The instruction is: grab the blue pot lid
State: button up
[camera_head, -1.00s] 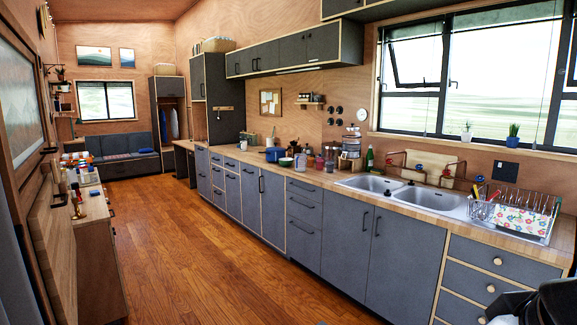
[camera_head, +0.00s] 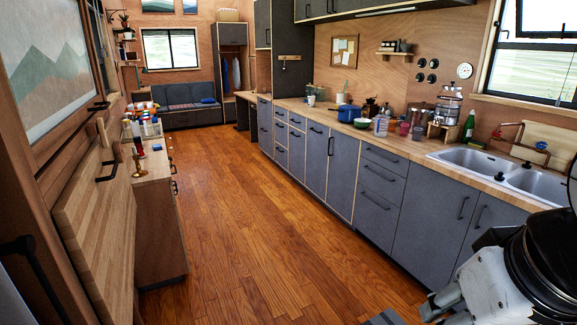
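A blue pot (camera_head: 349,112) stands on the wooden counter, in the middle distance along the right wall. Its top looks covered by a blue lid with a small knob, but it is too small to tell the lid apart clearly. My gripper (camera_head: 438,308) shows at the bottom right as pale grey and black parts, far from the pot. Its fingertips are not clear, and I cannot see whether it holds anything.
The long counter (camera_head: 420,146) holds a green bowl (camera_head: 362,123), jars, a green bottle (camera_head: 469,128) and a double sink (camera_head: 490,170). A low wooden cabinet (camera_head: 160,185) stands on the left. The wooden floor (camera_head: 235,230) between them is clear, back to a grey sofa (camera_head: 190,99).

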aim_at(345, 106)
jog(key=i+j, duration=0.1)
jog(key=i, duration=4.05)
jog(key=i+j+z, duration=0.2)
jog(key=i, duration=0.3)
jog(key=i+j+z, duration=0.2)
jog(key=i, duration=0.25)
jog(key=i+j+z, duration=0.2)
jog(key=i, duration=0.25)
